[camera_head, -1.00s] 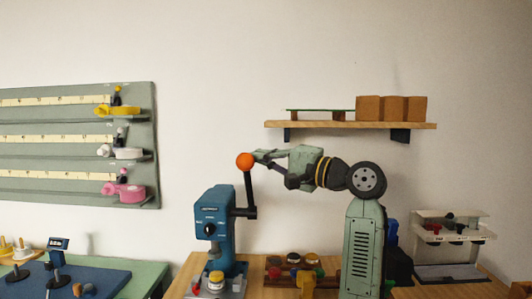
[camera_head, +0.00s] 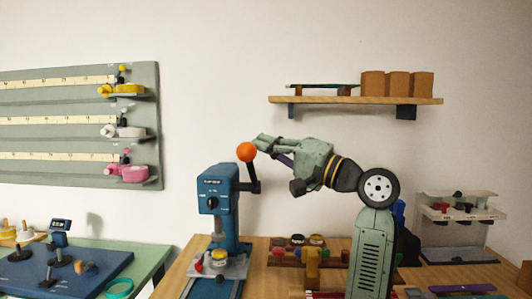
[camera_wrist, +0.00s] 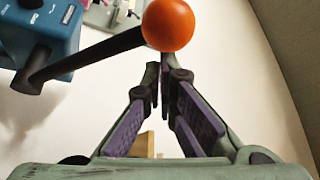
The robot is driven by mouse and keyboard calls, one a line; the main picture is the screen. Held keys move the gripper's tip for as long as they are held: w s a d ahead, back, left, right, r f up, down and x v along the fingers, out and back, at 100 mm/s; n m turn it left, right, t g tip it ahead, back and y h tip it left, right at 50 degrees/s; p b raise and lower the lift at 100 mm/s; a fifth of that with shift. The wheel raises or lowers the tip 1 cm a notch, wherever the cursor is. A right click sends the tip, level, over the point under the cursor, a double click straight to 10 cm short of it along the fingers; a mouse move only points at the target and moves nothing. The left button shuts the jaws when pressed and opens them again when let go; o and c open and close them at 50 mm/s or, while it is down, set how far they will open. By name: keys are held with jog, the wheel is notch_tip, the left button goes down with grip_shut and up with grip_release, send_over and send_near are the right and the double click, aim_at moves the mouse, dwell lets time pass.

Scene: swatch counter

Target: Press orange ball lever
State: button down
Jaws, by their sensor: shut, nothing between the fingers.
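The orange ball (camera_head: 247,152) sits on the end of a black lever (camera_head: 254,175) at the right side of a blue press (camera_head: 217,207). The lever leans up from its pivot. My gripper (camera_head: 262,141) is shut and empty, its tips at the ball's upper right. In the wrist view, the ball (camera_wrist: 168,25) is just beyond the fingertips (camera_wrist: 160,72), and the lever (camera_wrist: 92,54) runs left to the press (camera_wrist: 45,35). I cannot tell whether the tips touch the ball.
A wooden shelf (camera_head: 340,100) with brown blocks (camera_head: 396,85) hangs above my arm. Small coloured items stand in a wooden holder (camera_head: 280,258) right of the press. A white stand (camera_head: 460,215) is at the right; a grey ruled wall board (camera_head: 80,171) hangs left.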

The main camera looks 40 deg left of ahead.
jog(key=s+d+f+n+g+b, duration=0.1)
jog(key=s+f+n+g+b, duration=0.1)
jog(key=f+b, duration=0.4)
jog(key=s+d+f+n+g+y+b, duration=0.1)
jog(key=s+f+n+b, duration=0.1)
jog(key=f+n+b, duration=0.3)
notch_tip(320, 180, down, 2)
jog(key=shift+s+d+g+b, duration=0.25)
jog(key=shift+s+g+b, duration=0.05)
jog(key=shift+g+b, duration=0.15)
